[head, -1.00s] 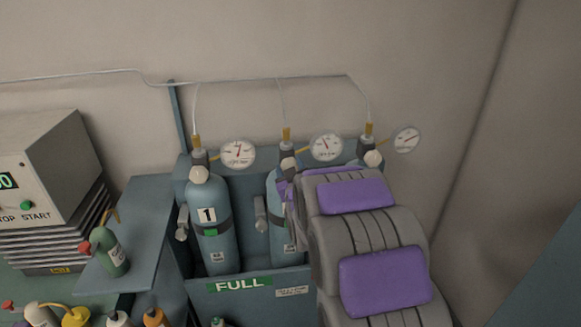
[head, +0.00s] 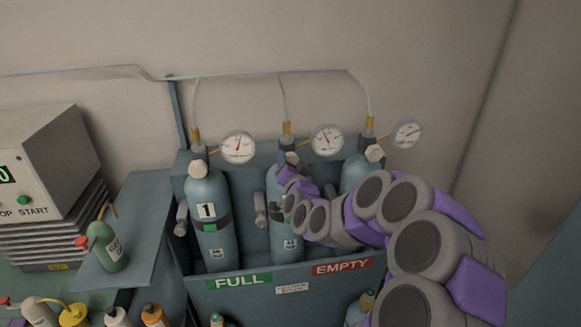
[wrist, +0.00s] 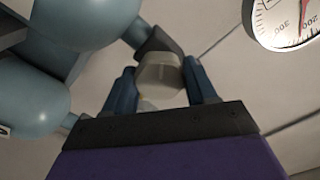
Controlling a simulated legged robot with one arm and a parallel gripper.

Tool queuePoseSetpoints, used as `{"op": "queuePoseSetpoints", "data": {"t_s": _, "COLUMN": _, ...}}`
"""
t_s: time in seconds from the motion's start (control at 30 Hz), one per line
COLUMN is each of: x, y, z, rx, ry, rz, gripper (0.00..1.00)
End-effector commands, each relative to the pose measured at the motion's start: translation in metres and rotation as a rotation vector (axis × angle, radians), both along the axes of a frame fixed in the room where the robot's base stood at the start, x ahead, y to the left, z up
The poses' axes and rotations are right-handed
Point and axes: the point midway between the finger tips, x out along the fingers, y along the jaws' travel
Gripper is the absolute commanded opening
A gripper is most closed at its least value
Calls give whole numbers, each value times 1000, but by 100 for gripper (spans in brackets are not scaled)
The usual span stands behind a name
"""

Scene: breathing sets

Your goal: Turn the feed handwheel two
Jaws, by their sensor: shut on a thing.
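The middle cylinder (head: 282,202) stands in the rack, and its valve handwheel is mostly hidden by my gripper in the head view. My gripper (head: 289,163) is at the top of that cylinder, just below its brass fitting. In the wrist view, the pale grey handwheel (wrist: 160,80) sits between the two blue fingers of my gripper (wrist: 161,72), which are shut on it, one on each side. A dark valve body joins the handwheel behind. The middle gauge (head: 328,140) is right of the gripper.
Cylinder 1 (head: 208,230) with its handwheel (head: 198,169) is on the left; a third cylinder (head: 358,174) is on the right, partly behind my arm. The rack front has FULL (head: 238,281) and EMPTY (head: 343,266) labels. A side shelf (head: 135,225) holds a green bottle.

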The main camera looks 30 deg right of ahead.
Motion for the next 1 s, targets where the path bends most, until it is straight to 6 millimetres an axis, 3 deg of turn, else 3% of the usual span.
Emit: {"op": "queuePoseSetpoints", "data": {"t_s": 1.0, "x": 0, "y": 1, "z": -7, "rx": 934, "ry": -259, "rz": -1, "gripper": 26}}
